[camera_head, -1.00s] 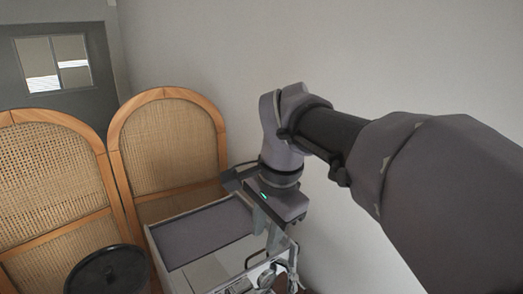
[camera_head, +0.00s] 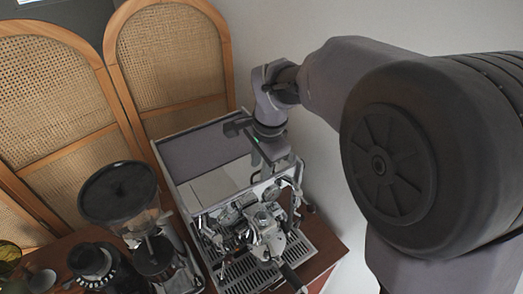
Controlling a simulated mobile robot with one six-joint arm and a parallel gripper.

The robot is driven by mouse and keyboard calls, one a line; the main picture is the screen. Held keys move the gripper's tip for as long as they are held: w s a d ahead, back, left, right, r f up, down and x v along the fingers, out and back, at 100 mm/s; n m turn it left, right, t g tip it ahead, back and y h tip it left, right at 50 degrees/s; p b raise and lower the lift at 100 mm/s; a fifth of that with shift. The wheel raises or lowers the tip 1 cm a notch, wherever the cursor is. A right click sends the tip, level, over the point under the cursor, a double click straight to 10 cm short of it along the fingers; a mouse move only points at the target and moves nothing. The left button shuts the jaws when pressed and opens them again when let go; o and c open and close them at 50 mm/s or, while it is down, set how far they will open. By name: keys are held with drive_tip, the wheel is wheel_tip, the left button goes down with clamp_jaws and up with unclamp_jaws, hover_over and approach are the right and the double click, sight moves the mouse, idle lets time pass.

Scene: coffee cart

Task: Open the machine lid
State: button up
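The coffee machine (camera_head: 172,185) is a silver espresso machine standing on the wooden cart. Its top holds a dark grey panel (camera_head: 203,150) toward the back and a lighter flat section (camera_head: 215,186) in front of it. I cannot tell for sure which part is the lid. My gripper (camera_head: 268,170) is over the right side of the machine top, pointing down. Its fingertips are small and partly hidden against the machine's metal rails, so its opening and any contact are unclear. My arm reaches in from the right.
A dark coffee grinder (camera_head: 118,190) stands left of the machine. A black container (camera_head: 90,260) and other small items sit at the lower left. Rattan screens (camera_head: 172,65) stand behind, and a pale wall is at the right. Bare cart top (camera_head: 322,240) shows at the right.

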drive_tip(key=shift+w+f, duration=0.2)
drive_tip(key=shift+s, duration=0.15)
drive_tip(key=shift+c, duration=1.1)
clamp_jaws()
